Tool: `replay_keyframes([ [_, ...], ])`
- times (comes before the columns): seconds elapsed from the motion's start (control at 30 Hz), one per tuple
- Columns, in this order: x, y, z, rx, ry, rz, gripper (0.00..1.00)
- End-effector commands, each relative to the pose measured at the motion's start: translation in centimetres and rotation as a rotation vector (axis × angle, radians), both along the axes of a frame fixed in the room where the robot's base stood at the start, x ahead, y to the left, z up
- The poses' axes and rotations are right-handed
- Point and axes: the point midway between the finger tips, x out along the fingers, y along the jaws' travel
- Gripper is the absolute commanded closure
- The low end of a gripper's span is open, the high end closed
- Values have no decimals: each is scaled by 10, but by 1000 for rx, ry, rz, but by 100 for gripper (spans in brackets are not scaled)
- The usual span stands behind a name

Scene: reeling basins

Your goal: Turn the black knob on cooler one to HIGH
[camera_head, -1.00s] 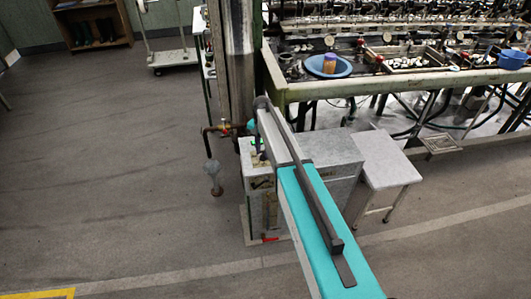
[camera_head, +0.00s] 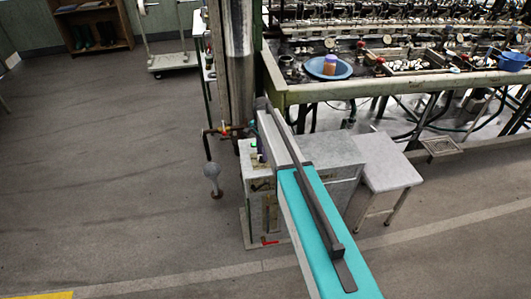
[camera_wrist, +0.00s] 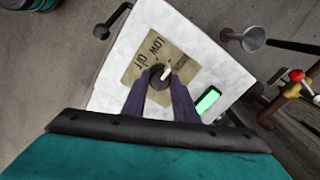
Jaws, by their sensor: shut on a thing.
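The black knob (camera_wrist: 157,78) sits on a tan label plate (camera_wrist: 142,69) on the pale top of the cooler (camera_wrist: 112,72) in the wrist view. The knob has a white pointer mark aimed to the upper right. "LOW" and "OFF" can be read on the plate; other lettering on its right is too small to read. My gripper (camera_wrist: 160,87) is shut on the knob, with one dark finger on each side.
A green lamp (camera_wrist: 207,100) glows beside the plate. A pipe with a valve (camera_head: 224,130) stands left of the cabinet near a metal column (camera_head: 239,70). A pale-topped stool (camera_head: 390,165) is at the right, before the reeling bench (camera_head: 400,82). Floor on the left is clear.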

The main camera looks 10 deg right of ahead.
Motion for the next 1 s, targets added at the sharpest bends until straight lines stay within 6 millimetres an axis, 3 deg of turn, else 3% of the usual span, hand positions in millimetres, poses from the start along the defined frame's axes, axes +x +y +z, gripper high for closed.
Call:
replay_keyframes([
  [0.07,2,-3,2,-5,-7,-2,96],
  [0.1,2,-3,2,-5,-7,-2,72],
  [0.2,2,-2,1,-3,-5,-1,55],
  [0.67,1,-1,4,-1,-3,1,55],
  [1.0,1,-1,37,0,-4,1,55],
])
